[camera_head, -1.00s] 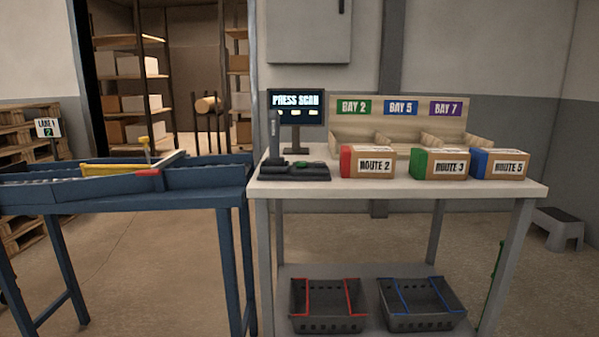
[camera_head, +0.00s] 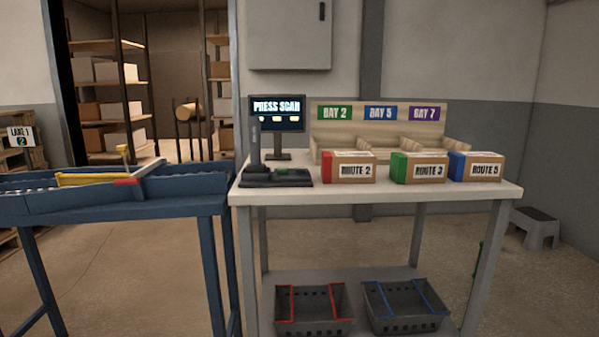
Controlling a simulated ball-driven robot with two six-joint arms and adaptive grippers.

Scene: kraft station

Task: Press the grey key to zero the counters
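A dark console (camera_head: 262,178) sits at the left end of the white table, with a small green key (camera_head: 283,171) on its top. A grey key cannot be made out on it at this size. An upright dark post (camera_head: 253,137) rises from the console's left part. Behind it stands a monitor (camera_head: 277,107) that reads "PRESS SCAN" above several small pale marks. Neither of my grippers is in view.
Route 2 (camera_head: 351,172), Route 3 (camera_head: 428,170) and Route 5 (camera_head: 483,168) boxes stand along the white table (camera_head: 390,193). Wooden bays (camera_head: 335,142) are behind. A blue conveyor (camera_head: 110,203) adjoins on the left. Two baskets sit below. A step stool (camera_head: 537,228) stands right.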

